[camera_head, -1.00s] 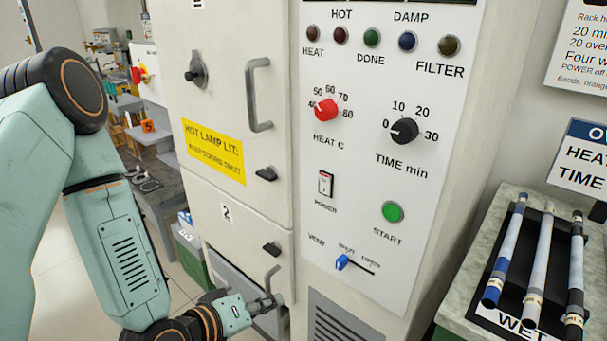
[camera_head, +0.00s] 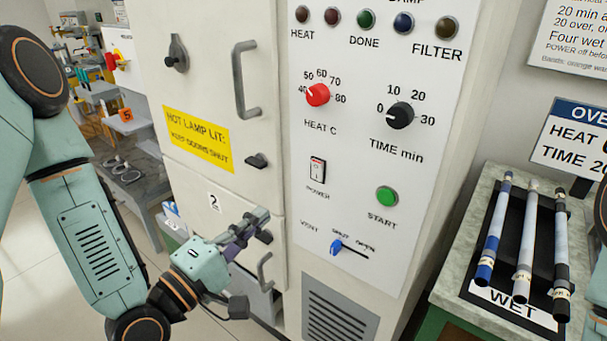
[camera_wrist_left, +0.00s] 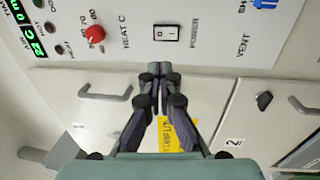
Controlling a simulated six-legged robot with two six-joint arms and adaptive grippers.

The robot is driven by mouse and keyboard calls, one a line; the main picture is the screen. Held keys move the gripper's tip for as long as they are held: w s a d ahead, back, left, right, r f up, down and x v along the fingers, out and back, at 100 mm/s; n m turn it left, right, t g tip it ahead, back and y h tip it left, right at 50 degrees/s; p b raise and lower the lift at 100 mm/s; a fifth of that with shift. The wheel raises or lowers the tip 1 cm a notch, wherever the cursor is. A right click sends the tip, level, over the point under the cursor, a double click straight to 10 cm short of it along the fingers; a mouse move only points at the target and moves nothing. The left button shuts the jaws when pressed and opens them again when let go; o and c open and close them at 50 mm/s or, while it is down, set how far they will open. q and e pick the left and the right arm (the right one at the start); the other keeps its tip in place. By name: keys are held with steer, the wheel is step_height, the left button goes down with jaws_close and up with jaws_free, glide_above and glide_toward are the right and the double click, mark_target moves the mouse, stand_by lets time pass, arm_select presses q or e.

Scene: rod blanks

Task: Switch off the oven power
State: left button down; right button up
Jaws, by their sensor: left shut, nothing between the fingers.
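The oven's white control panel (camera_head: 350,210) carries the POWER rocker switch (camera_head: 317,170), below the red HEAT C knob (camera_head: 317,95). In the left wrist view the switch (camera_wrist_left: 166,35) lies beyond the fingertips, turned sideways, with its two halves marked; which side is pressed I cannot tell. My left gripper (camera_head: 262,216) is shut and empty, in front of the lower oven door, left of and below the switch. In the wrist view its fingers (camera_wrist_left: 160,72) meet at the tips and stand apart from the switch. My right gripper is out of view.
Door handles (camera_head: 244,80) and dark latches (camera_head: 257,160) stick out beside the panel. The green START button (camera_head: 387,196), black TIME knob (camera_head: 400,115) and blue VENT slider (camera_head: 336,246) sit near the switch. A WET rack (camera_head: 470,290) with three rods stands at the right.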

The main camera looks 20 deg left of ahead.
mark_target(315, 167)
arm_select(q)
steer(key=b+x, duration=0.2)
steer(key=x, duration=1.2)
steer(key=shift+d, duration=0.1)
steer(key=shift+w+r+g+p, duration=0.25)
steer(key=shift+r+g+p, duration=0.05)
steer(key=shift+p, duration=0.7)
steer(key=shift+f, duration=0.15)
